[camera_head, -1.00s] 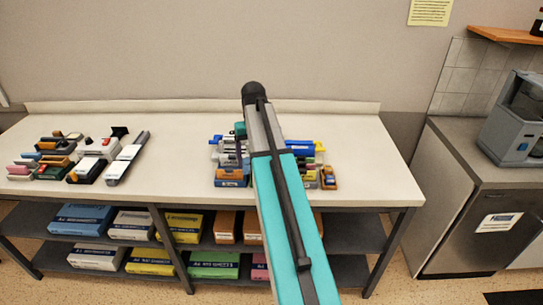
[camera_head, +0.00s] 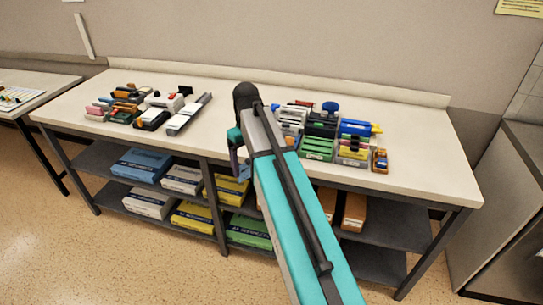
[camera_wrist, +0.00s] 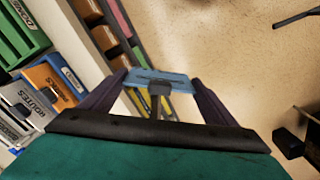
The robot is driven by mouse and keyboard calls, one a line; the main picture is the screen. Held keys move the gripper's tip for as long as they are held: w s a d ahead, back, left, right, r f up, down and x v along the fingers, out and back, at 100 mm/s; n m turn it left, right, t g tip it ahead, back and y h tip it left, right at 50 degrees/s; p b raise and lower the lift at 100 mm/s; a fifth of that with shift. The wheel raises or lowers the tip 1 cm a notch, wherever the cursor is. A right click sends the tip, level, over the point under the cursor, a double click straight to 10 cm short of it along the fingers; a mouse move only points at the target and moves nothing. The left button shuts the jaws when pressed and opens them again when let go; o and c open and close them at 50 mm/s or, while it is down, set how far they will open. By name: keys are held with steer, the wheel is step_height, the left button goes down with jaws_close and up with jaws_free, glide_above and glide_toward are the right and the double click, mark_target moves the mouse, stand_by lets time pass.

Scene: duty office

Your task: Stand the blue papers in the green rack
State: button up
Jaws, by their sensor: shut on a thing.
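My gripper (camera_wrist: 158,88) is shut on a flat light-blue piece (camera_wrist: 175,79), which looks like the blue papers, held between its two dark fingers. In the head view my gripper (camera_head: 239,160) is at the front edge of the table, left of the right-hand group of holders; the papers cannot be made out clearly there. A green rack (camera_head: 318,150) stands at the front of that group, and a green holder (camera_wrist: 20,32) shows at the upper left of the wrist view. The papers are apart from it. Whether the rack holds anything is too small to tell.
An orange holder (camera_wrist: 50,84) and a grey one marked ROUTES (camera_wrist: 27,106) stand beside the green holder. A blue-and-yellow item (camera_head: 358,128) is to the right. Staplers and punches (camera_head: 150,108) crowd the left. The table (camera_head: 430,150) is clear at right.

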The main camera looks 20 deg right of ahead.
steer(key=a+f+n+b, duration=0.1)
steer(key=a+f+n, duration=0.1)
steer(key=a, duration=0.5)
steer(key=shift+s+n, duration=0.3)
steer(key=shift+s, duration=0.15)
